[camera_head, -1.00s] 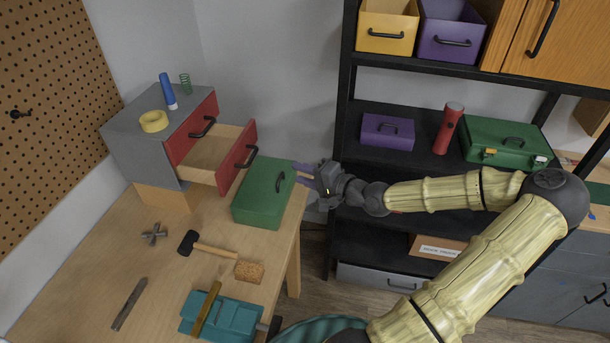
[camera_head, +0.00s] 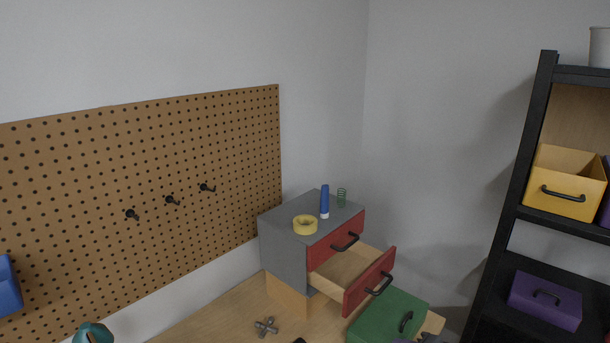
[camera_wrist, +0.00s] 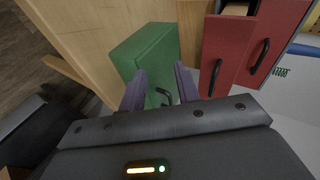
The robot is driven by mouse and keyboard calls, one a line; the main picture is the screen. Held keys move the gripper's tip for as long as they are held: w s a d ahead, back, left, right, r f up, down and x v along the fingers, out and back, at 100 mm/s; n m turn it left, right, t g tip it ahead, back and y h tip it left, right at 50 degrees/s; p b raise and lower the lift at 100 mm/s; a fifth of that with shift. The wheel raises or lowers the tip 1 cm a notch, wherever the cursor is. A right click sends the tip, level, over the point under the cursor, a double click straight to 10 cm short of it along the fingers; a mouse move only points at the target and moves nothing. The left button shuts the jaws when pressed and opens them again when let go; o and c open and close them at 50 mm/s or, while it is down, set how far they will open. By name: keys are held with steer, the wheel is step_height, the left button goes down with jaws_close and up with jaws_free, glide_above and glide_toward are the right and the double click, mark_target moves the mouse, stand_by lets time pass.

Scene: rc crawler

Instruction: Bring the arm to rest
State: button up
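My gripper (camera_wrist: 160,88) shows in the wrist view with its two purple fingers apart and nothing held between them. Past the fingers is the green box (camera_wrist: 147,50), with its black handle showing in the gap between them. I cannot tell how far the handle is from the fingertips. In the head view the green box (camera_head: 388,316) sits on the workbench at the bottom edge. Only a small dark bit, perhaps of my gripper, shows beside it there; the rest of my arm is out of that view.
The grey cabinet (camera_head: 285,247) has its lower red drawer (camera_head: 370,284) pulled open beside the green box. Yellow tape (camera_head: 305,225) and a blue-and-white tube (camera_head: 324,202) stand on top. A black shelf (camera_head: 517,211) is at right, a pegboard (camera_head: 140,190) at left.

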steer(key=s+a+f+n+g, duration=0.1)
steer(key=f+g, duration=0.1)
steer(key=s+a+f+n+g+h, duration=0.1)
steer(key=s+a+f+n+g, duration=0.1)
steer(key=shift+s+a+h, duration=0.15)
steer(key=shift+h, duration=0.15)
steer(key=s+n+g+h, duration=0.2)
steer(key=shift+s+a, duration=0.4)
steer(key=s+a+r+n+g+h, duration=0.1)
steer(key=s+a+r+n+h, duration=0.1)
steer(key=s+a+r+n, duration=0.2)
steer(key=s+a+r, duration=0.1)
steer(key=s+r, duration=0.2)
steer(key=r, duration=0.4)
steer(key=shift+r+h, duration=0.15)
steer(key=shift+h, duration=0.25)
